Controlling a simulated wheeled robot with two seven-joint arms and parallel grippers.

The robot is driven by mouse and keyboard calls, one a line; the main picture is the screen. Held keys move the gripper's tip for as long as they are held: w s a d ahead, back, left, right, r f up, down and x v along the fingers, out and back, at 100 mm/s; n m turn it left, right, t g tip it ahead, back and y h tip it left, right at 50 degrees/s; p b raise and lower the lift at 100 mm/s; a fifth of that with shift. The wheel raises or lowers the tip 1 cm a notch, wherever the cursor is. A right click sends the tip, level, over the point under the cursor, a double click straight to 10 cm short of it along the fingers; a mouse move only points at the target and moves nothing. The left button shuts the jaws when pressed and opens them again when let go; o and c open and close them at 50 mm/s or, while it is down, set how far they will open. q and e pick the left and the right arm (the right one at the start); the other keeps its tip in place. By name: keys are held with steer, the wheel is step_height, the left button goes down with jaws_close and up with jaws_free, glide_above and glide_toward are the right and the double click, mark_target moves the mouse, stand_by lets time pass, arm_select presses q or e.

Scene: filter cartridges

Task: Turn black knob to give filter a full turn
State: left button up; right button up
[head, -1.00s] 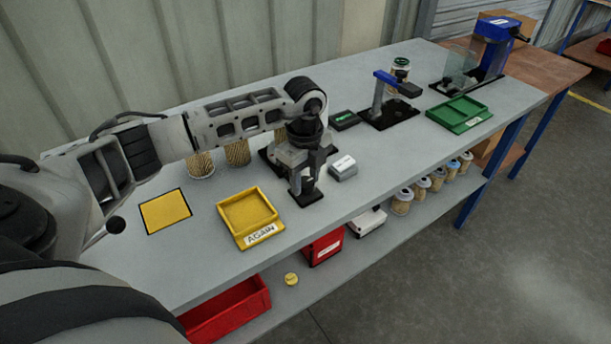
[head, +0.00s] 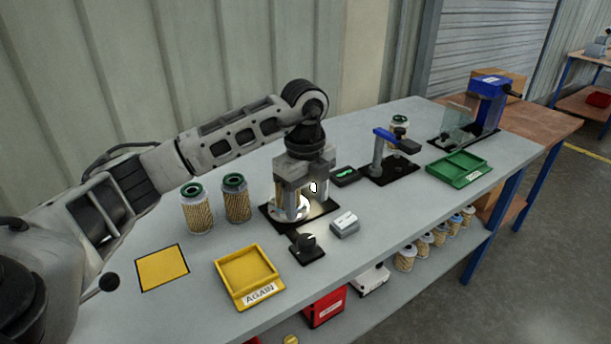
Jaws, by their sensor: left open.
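The black knob (head: 307,242) sits on a small black base at the front of the black stand plate (head: 329,208), nothing touching it. On the stand, a filter (head: 281,196) with a tan pleated body stands on a brightly lit round plate (head: 290,213). It is mostly hidden behind my left gripper (head: 304,194). My left gripper is open and points down at the filter, behind the knob. I cannot tell whether its fingers touch the filter. My right gripper is not in view.
Two green-topped filters (head: 197,209) stand left of the stand. A yellow AGAIN tray (head: 247,303) and a yellow square (head: 162,267) lie at front left. A small grey box (head: 345,224) is close right of the knob. A green tray (head: 461,183) is farther right.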

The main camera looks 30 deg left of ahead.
arm_select(q)
step_height(320, 180, up, 6)
steer(key=shift+r, duration=0.2)
steer(key=shift+d+f, duration=0.1)
stand_by(0.4)
